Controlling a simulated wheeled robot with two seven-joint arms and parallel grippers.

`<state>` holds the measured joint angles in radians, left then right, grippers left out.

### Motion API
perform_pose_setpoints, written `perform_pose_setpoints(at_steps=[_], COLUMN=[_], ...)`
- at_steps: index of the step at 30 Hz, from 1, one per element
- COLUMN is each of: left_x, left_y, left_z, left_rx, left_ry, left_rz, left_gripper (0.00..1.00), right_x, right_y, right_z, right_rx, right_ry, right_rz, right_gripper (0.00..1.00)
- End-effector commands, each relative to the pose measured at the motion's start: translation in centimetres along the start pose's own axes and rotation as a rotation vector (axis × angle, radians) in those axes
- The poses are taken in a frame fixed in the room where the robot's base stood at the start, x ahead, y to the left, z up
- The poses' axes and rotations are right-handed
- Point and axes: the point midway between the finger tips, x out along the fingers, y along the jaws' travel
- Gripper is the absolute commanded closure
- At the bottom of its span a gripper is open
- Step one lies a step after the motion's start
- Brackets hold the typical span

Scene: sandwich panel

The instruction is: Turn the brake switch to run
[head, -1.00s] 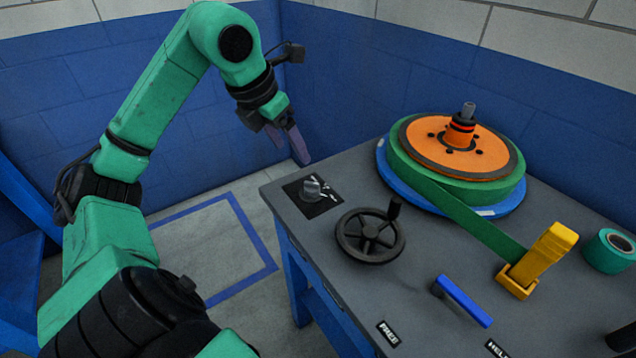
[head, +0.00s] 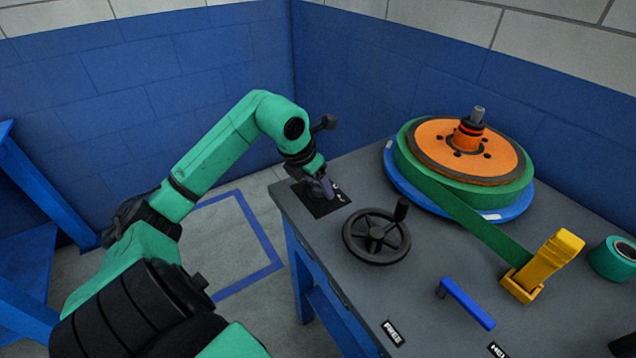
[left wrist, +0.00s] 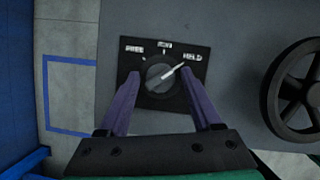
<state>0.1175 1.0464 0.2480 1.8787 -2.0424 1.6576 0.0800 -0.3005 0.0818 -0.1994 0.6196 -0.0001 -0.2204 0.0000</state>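The brake switch is a round grey knob (left wrist: 158,82) on a black plate (left wrist: 190,48) at the table's left corner. In the left wrist view its white pointer line aims up and right, at the label that reads HELD. A label like FREE is at the left, and a middle label, too small to read surely, is at the top. My left gripper (head: 325,187) is over the plate, its purple fingers (left wrist: 159,84) open on either side of the knob. In the head view the gripper hides the knob. My right gripper is not in view.
A black handwheel (head: 376,236) stands just right of the plate. Farther right are an orange and green reel (head: 463,152), a yellow block (head: 545,265), a blue lever (head: 467,304) and a green roll (head: 613,259). Blue walls stand behind the table.

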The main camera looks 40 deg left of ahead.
Motion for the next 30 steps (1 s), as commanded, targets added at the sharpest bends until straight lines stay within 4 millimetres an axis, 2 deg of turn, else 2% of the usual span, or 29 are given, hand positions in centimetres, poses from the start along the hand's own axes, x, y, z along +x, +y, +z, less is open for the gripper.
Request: perform_pose_setpoints(at_steps=[1, 4, 5, 17, 30], left_x=[-0.02, -0.03, -0.03, -0.04, -0.29], left_y=[0.00, 0.00, 0.00, 0.01, -0.15], left_z=[0.00, 0.01, 0.01, -0.01, 0.21], left_rx=[0.000, 0.000, 0.000, -0.055, -0.355], left_ry=[0.000, 0.000, 0.000, 0.001, -0.004], left_rz=[0.000, 0.000, 0.000, 0.026, 0.151], left_gripper=[0.59, 0.97, 1.00, 1.00, 1.00], right_x=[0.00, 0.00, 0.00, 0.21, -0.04], right_y=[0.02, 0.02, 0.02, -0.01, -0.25], right_z=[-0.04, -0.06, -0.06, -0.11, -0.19], right_rx=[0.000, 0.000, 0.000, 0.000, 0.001], right_ry=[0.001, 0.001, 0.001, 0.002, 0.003], right_rz=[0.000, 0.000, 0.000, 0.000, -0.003], right_gripper=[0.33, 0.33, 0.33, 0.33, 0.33])
